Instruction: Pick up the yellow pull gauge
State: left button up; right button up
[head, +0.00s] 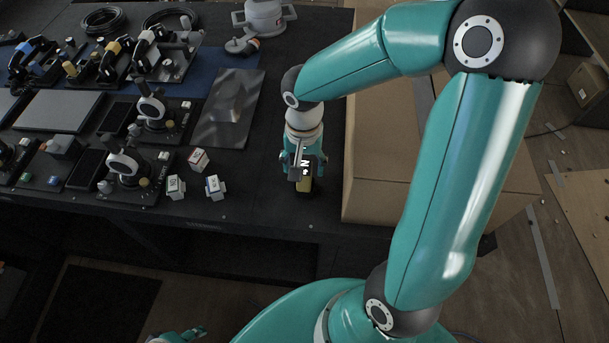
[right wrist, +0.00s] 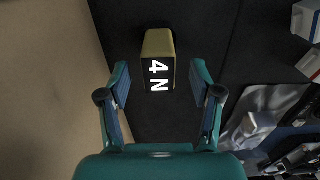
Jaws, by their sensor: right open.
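The yellow pull gauge (right wrist: 158,44) is a small block with a black face marked "4 N" in white. In the head view the gauge (head: 304,186) is near the front edge of the dark bench, partly hidden by my right gripper (head: 303,166). In the right wrist view my right gripper (right wrist: 161,84) is open, with one finger on each side of the gauge's line and gaps on both sides. The gauge is centred and mostly just beyond the fingertips. A small part of my left gripper (head: 185,334) shows at the bottom edge; its jaws are unclear.
A large cardboard box (head: 365,190) stands close to the right of the gauge. Several small labelled blocks, such as the blue-marked one (head: 214,187), sit to the left. Control levers (head: 130,165) and panels fill the bench further left. Bare bench lies between the blocks and the gauge.

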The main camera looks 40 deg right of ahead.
jog(key=shift+d+f, duration=0.1)
jog(key=shift+f, duration=1.4)
grip_shut()
